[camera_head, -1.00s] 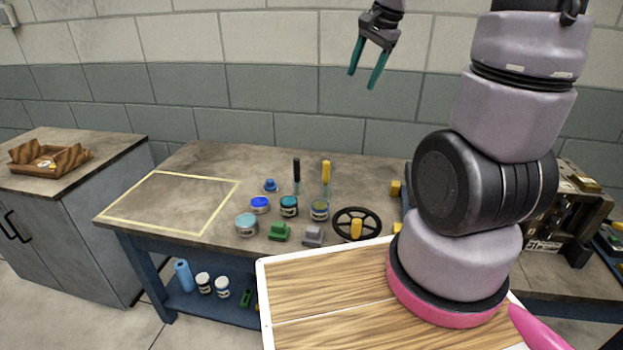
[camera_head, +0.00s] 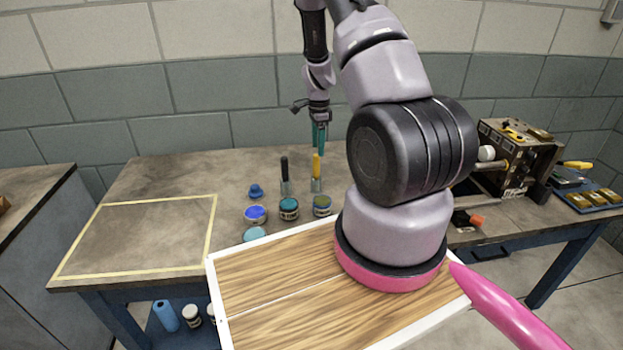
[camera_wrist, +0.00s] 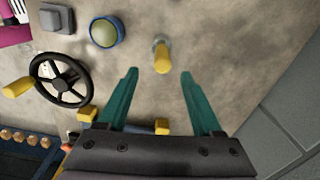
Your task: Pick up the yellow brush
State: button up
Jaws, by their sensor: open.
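The yellow brush (camera_head: 316,168) stands upright on the workbench in the head view, its yellow handle up and its lower part pale. In the wrist view the yellow brush (camera_wrist: 161,58) is seen from above, just beyond the fingertips and roughly midway between them. My gripper (camera_head: 319,150) is above the brush, pointing down, its teal fingers close to the handle's top. In the wrist view my gripper (camera_wrist: 158,74) is open and its fingers are apart, with nothing between them.
A black-handled brush (camera_head: 285,170) stands just left. Jars, one olive-topped (camera_head: 322,205), one teal (camera_head: 289,208) and one blue (camera_head: 255,214), stand in front. A black handwheel (camera_wrist: 61,79) lies nearby. The taped rectangle (camera_head: 212,222) at left is empty.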

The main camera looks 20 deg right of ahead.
aim_at(316, 179)
jog(key=f, duration=0.9)
jog(key=shift+w+a+f, duration=0.15)
jog(key=shift+w+a, duration=0.05)
jog(key=shift+c, duration=0.4)
grip_shut()
notch_tip(316, 179, up, 10)
jog(key=shift+r, duration=0.1)
